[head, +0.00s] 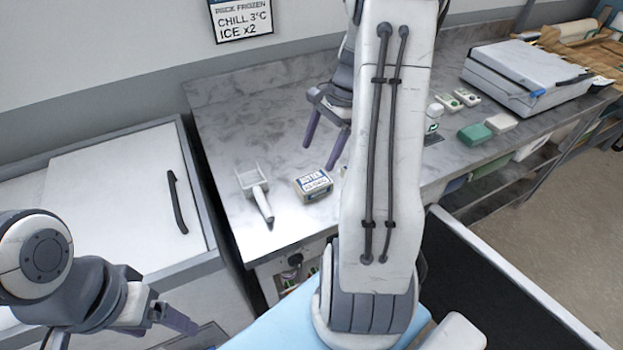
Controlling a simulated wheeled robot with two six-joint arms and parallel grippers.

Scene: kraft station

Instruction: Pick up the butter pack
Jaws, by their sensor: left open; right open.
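The butter pack (314,186) is a small box with a pale, printed top and a yellowish side. It lies on the grey marbled counter (262,135) near its front edge. My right gripper (323,153) is open and empty, above the counter behind and slightly right of the pack, with its dark fingers pointing down and apart from it. My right arm crosses the middle of the view and hides the counter right of the pack. My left gripper (178,320) is low at the left, away from the counter top; it is open, its fingers seen from the side.
A white-handled tool (261,203) lies just left of the pack. A chest freezer (120,190) with a dark handle stands at the left. Green (475,134) and white blocks, small trays and a white case (525,72) are on the right. Counter behind the pack is clear.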

